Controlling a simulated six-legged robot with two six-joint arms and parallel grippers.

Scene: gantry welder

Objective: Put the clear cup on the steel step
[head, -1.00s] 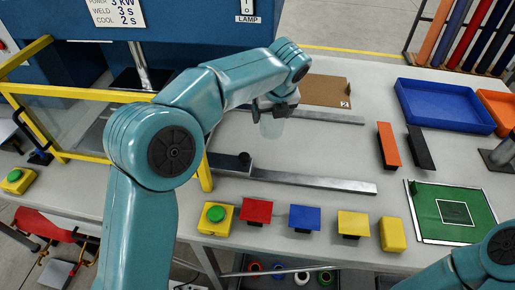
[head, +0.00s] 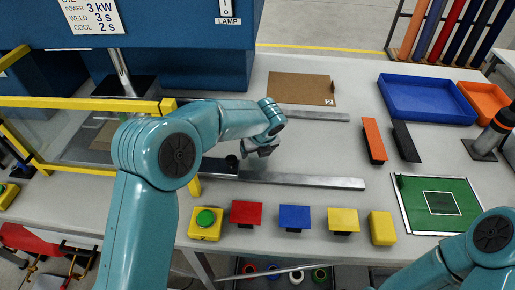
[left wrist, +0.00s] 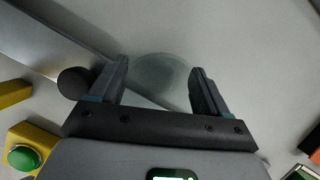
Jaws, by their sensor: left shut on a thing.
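The clear cup (left wrist: 160,72) shows as a faint round shape between the fingers of my left gripper (left wrist: 157,85) in the left wrist view. My left gripper is shut on it. In the head view the left gripper (head: 263,151) hangs just behind the near steel bar (head: 305,181); the cup is hardly visible there. A second steel bar (head: 318,115) lies farther back. I cannot tell which steel piece is the step. In the left wrist view the near bar (left wrist: 62,38) runs beside the cup. My right gripper is not in view; only part of the right arm shows.
A black knob (head: 232,162) stands at the near bar's left end, close to my left gripper. A yellow guard frame (head: 90,103) is on the left. Red (head: 246,213), blue (head: 294,216) and yellow (head: 343,220) plates stand in front. A blue tray (head: 428,99) is back right.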

